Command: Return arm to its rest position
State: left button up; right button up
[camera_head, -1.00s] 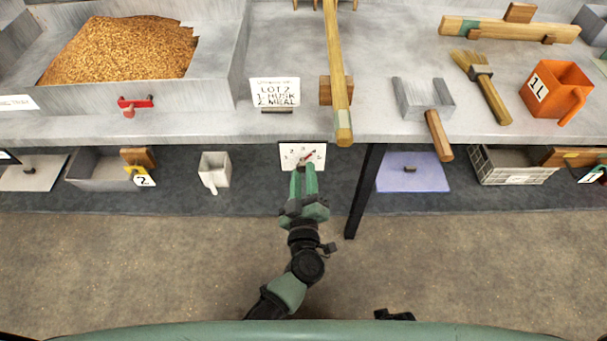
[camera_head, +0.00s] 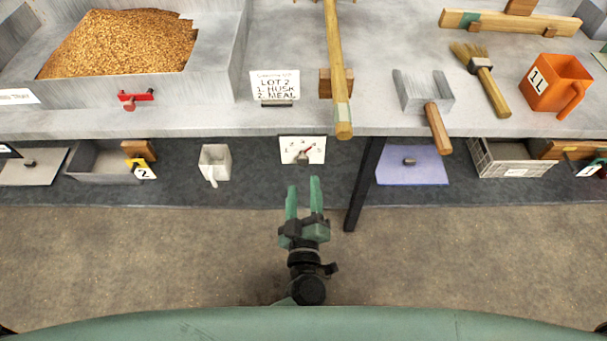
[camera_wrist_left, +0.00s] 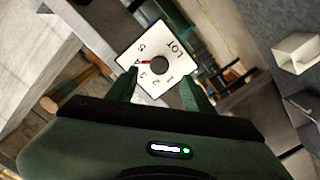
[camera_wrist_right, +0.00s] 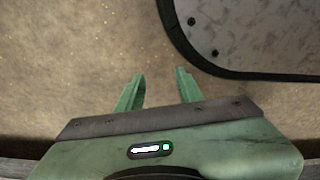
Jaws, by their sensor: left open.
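My left gripper (camera_head: 304,196) is open and empty over the floor, in front of the bench and below the dial plate in the head view. Its fingers also show in the left wrist view (camera_wrist_left: 165,88), parted, with the dial plate (camera_wrist_left: 155,62) beyond them. The white dial plate (camera_head: 302,150) has a dark knob and a red pointer and sits below the bench's front edge; the gripper is apart from it. My right gripper (camera_wrist_right: 158,92) shows only in the right wrist view, with its fingers apart and nothing between them, over bare floor.
The bench (camera_head: 200,122) holds a tray of grain (camera_head: 120,45), a lot sign (camera_head: 275,86), a long wooden handle (camera_head: 337,70), a scoop (camera_head: 424,95), a brush (camera_head: 485,80) and an orange jug (camera_head: 556,84). A dark table leg (camera_head: 365,185) stands right of the left gripper. The floor in front is clear.

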pick_arm(q)
jog(key=shift+s, duration=0.75)
